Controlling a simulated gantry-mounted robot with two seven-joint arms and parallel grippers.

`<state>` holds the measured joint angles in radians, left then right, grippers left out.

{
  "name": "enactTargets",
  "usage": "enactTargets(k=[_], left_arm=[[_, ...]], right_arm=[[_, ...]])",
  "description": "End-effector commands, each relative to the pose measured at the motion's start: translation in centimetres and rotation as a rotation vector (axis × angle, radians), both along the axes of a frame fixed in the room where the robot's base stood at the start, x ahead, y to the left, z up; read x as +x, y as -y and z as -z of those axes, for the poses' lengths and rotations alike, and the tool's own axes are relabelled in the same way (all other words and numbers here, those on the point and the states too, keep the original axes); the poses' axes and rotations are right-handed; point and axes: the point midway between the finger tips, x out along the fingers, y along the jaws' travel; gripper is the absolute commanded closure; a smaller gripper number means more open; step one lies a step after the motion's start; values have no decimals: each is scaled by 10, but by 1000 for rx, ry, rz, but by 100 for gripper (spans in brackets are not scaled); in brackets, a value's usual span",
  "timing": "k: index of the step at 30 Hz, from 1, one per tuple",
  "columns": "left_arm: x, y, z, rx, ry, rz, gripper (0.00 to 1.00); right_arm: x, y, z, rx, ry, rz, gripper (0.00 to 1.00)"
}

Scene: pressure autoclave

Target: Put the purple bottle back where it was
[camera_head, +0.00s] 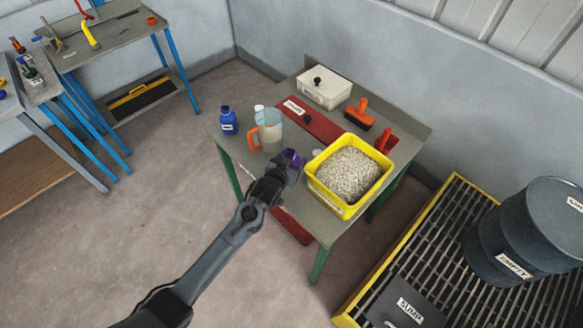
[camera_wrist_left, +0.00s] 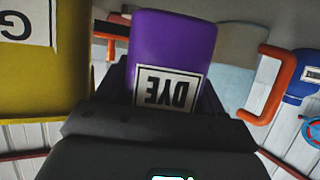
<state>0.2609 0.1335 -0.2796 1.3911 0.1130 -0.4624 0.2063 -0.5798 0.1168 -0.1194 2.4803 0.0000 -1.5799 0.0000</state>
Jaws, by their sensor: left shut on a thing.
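The purple bottle (camera_wrist_left: 172,45) has a white label reading DYE, which appears upside down in the left wrist view. My left gripper (camera_wrist_left: 165,100) is shut on it, with dark fingers on both sides of the bottle. In the head view the purple bottle (camera_head: 292,155) shows only as a small patch past my left gripper (camera_head: 283,168), over the front part of the table (camera_head: 318,215), between the jug and the yellow tub. The bottle's base is hidden there, so I cannot tell whether it touches the table. My right gripper is not in view.
A jug (camera_head: 270,130) with an orange handle and a blue bottle (camera_head: 228,120) stand left of the gripper. A yellow tub (camera_head: 345,208) of pale granules is close on the right. A red plate (camera_head: 318,122), white box (camera_head: 325,88) and orange-handled brush (camera_head: 360,115) lie behind.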

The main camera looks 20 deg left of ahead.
Motion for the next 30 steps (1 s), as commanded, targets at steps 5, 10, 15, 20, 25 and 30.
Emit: enactTargets(k=[5, 10, 15, 20, 25, 30], left_arm=[[0, 0, 18, 0, -2, 0, 74], [0, 1, 35, 0, 0, 1, 74], [0, 0, 35, 0, 1, 1, 74], [0, 0, 37, 0, 0, 1, 74], [0, 0, 39, 0, 0, 1, 21], [0, 0, 38, 0, 0, 1, 21]], right_arm=[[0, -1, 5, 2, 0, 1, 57], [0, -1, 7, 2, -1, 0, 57], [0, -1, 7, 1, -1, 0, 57], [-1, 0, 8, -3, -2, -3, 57], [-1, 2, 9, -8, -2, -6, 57], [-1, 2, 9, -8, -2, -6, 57]])
